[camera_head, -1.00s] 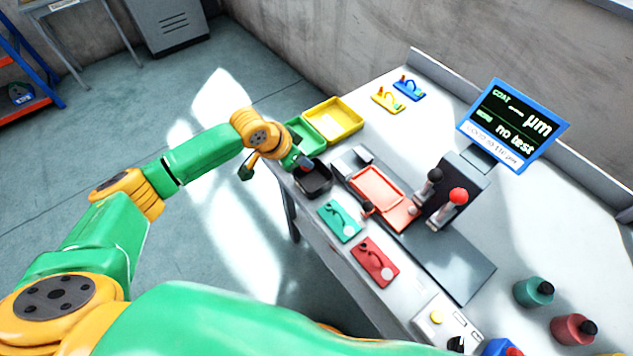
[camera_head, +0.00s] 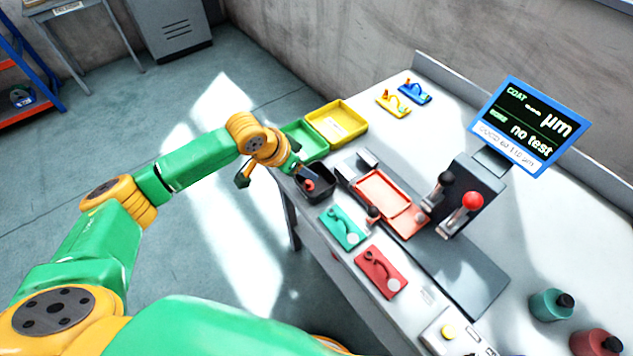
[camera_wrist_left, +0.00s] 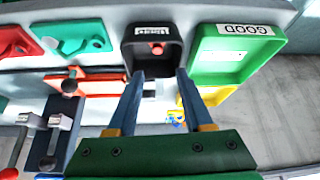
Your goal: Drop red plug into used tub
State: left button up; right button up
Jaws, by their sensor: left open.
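The red plug (camera_head: 309,185) lies inside the black used tub (camera_head: 329,196) at the left edge of the bench. In the left wrist view the plug (camera_wrist_left: 157,48) shows on the floor of the tub (camera_wrist_left: 172,62), near a white label whose text is hard to read. My left gripper (camera_head: 296,171) is just above the tub. In the left wrist view its two blue fingers (camera_wrist_left: 158,78) are spread apart with nothing between them, clear of the plug. My right gripper is out of view.
A green tray (camera_head: 307,139), labelled GOOD in the left wrist view, and a yellow tray (camera_head: 337,122) stand beyond the tub. Teal (camera_head: 343,227) and red (camera_head: 381,272) plates lie nearer. A gauge with a screen (camera_head: 521,123) and levers stands to the right.

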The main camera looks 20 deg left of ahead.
pick_arm(q)
jog(key=v, duration=0.5)
jog(key=shift+s+a+r, duration=0.15)
jog(key=shift+s+r, duration=0.05)
jog(key=shift+r, duration=0.1)
